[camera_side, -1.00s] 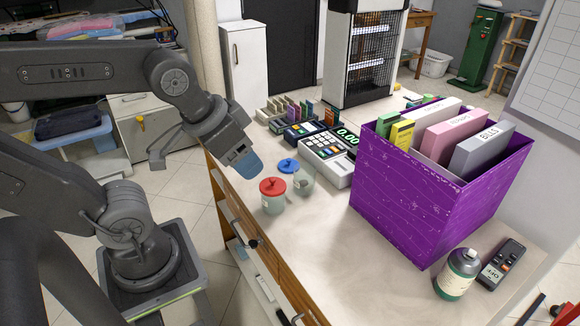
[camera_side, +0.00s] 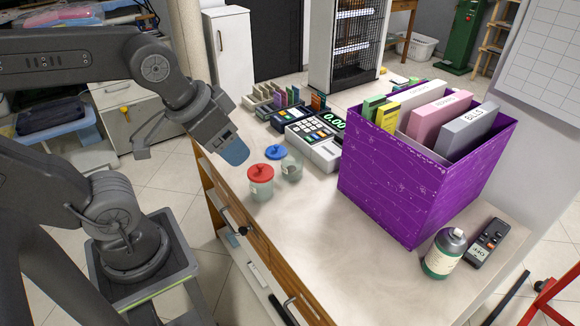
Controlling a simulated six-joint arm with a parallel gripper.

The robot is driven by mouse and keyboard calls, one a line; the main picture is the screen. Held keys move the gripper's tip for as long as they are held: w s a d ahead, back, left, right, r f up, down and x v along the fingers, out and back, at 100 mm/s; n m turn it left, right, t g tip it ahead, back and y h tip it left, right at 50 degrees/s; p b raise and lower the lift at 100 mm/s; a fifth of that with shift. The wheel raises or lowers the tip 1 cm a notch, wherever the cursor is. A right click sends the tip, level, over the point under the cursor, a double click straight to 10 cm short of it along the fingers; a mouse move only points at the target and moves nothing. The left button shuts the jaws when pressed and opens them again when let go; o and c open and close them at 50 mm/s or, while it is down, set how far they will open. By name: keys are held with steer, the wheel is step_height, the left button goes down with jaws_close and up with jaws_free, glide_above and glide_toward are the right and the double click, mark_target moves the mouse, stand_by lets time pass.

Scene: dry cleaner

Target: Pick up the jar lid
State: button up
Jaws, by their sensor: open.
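A red lid (camera_side: 260,173) sits on a small pale, see-through jar (camera_side: 261,190) near the left edge of the counter. A blue lid (camera_side: 276,152) with a knob is just behind it, next to a second see-through jar (camera_side: 292,168) that has no lid on it. My gripper (camera_side: 236,153), with blue fingertips, is above the counter's left edge, up and left of the red lid and left of the blue lid. It is open and touches neither lid. The gap between its fingers is hard to see from this side.
A purple box (camera_side: 400,190) of folders fills the counter's right. The counter's front middle is clear.

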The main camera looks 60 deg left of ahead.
steer(key=o, duration=0.7)
steer(key=w+a+r+n+g, duration=0.2)
steer(key=w+a+n, duration=0.25)
steer(key=w, duration=0.55)
steer(key=n+g, duration=0.4)
steer(key=n, duration=0.7)
glide_above(277, 146)
step_height(277, 146, down, 19)
step_height(277, 146, down, 9)
steer(key=shift+w+d+r, duration=0.1)
steer(key=shift+d, duration=0.05)
steer(key=shift+f, duration=2.9)
